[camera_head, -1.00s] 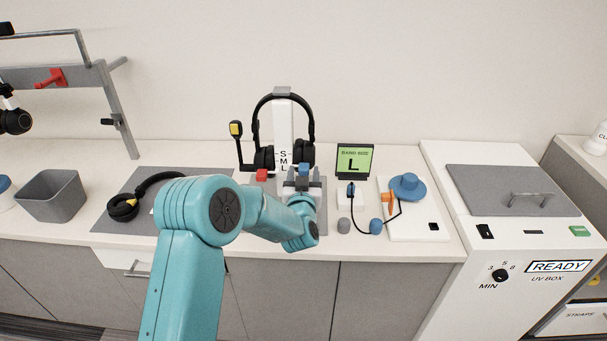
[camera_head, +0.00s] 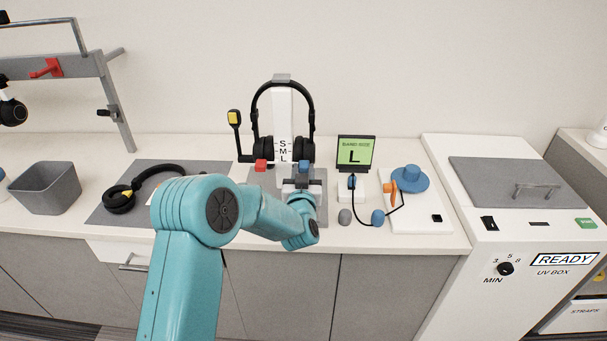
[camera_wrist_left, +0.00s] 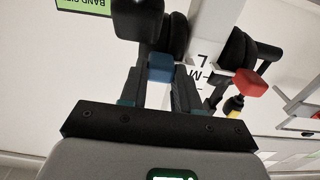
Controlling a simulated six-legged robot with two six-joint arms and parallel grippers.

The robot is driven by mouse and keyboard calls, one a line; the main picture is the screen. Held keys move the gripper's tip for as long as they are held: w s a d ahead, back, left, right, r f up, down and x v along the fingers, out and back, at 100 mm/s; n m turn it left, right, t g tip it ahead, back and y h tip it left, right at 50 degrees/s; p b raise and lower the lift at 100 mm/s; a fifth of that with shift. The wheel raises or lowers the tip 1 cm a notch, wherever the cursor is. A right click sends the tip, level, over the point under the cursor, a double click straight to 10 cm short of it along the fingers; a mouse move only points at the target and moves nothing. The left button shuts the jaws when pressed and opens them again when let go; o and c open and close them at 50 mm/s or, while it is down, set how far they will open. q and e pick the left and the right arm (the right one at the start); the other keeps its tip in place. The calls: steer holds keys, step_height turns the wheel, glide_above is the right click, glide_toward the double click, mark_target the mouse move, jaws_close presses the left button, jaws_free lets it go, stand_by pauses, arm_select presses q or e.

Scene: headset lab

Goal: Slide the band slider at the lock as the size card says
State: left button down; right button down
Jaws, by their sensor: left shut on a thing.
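A black headset (camera_head: 312,118) hangs on a white stand (camera_head: 282,110) marked S, M, L from top to bottom. My left gripper (camera_head: 303,179) is shut on the blue block, which also shows between the fingers in the left wrist view (camera_wrist_left: 160,68). The size card (camera_head: 355,151) reads "BAND SIZE L". The fingers hide the block's lower part. My right gripper is not in view.
A UV box (camera_head: 530,235) reading READY stands at the right. Another headset (camera_head: 120,198) and a grey bin (camera_head: 45,187) are at the left.

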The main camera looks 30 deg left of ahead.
arm_select(q)
steer(key=c, duration=1)
jaws_free()
steer(key=shift+f, duration=0.35)
steer(key=shift+o, duration=1)
steer(key=shift+s+r, duration=0.1)
steer(key=shift+r, duration=0.05)
steer(key=b+v, duration=0.2)
steer(key=v, duration=1.4)
